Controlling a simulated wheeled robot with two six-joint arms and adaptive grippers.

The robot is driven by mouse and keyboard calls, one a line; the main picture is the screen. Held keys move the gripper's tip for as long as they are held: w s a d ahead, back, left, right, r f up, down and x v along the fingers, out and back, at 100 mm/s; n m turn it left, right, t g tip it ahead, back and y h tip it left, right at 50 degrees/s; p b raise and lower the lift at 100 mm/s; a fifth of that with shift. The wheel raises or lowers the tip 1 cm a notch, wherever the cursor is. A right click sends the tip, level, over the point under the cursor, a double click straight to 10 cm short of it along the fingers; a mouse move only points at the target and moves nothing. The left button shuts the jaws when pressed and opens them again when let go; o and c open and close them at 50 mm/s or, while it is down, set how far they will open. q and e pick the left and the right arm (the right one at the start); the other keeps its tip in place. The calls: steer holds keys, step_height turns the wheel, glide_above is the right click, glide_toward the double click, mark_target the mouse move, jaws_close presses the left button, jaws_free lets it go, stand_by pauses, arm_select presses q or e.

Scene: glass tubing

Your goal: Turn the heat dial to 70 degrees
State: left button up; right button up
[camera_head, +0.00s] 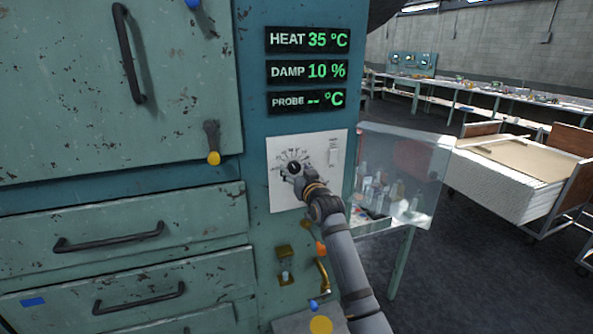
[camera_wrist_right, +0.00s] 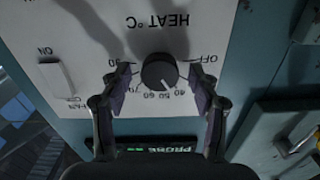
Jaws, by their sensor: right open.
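The heat dial (camera_head: 294,168) is a dark round knob on a white panel (camera_head: 337,181) of the teal cabinet. In the right wrist view, which is upside down, the dial (camera_wrist_right: 159,70) sits between the two fingers of my right gripper (camera_wrist_right: 160,78). The fingers are open, one on each side, with gaps to the knob. A small white mark on the knob points toward the lower numbers, around 40 to 50. The heat readout (camera_head: 308,40) shows 35 °C. In the head view my right gripper (camera_head: 297,180) partly covers the dial. My left gripper is not in view.
A fan switch (camera_wrist_right: 56,77) is on the same panel. Damp (camera_head: 308,72) and probe (camera_head: 307,101) readouts hang above it. A latch handle (camera_head: 211,140) and drawer handles stick out at left. A clear sheet (camera_head: 425,165) stands right of the panel, with a cart (camera_head: 510,180) beyond.

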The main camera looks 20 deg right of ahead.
steer(key=c, duration=1.2)
steer(key=m+p, duration=0.2)
steer(key=m, duration=0.1)
steer(key=shift+r, duration=0.15)
steer(key=m+p, duration=0.3)
steer(key=m, duration=0.1)
steer(key=shift+m, duration=0.3)
steer(key=m+p, duration=0.2)
steer(key=m, duration=0.1)
steer(key=shift+m+p, duration=1.45)
steer(key=shift+m, duration=0.55)
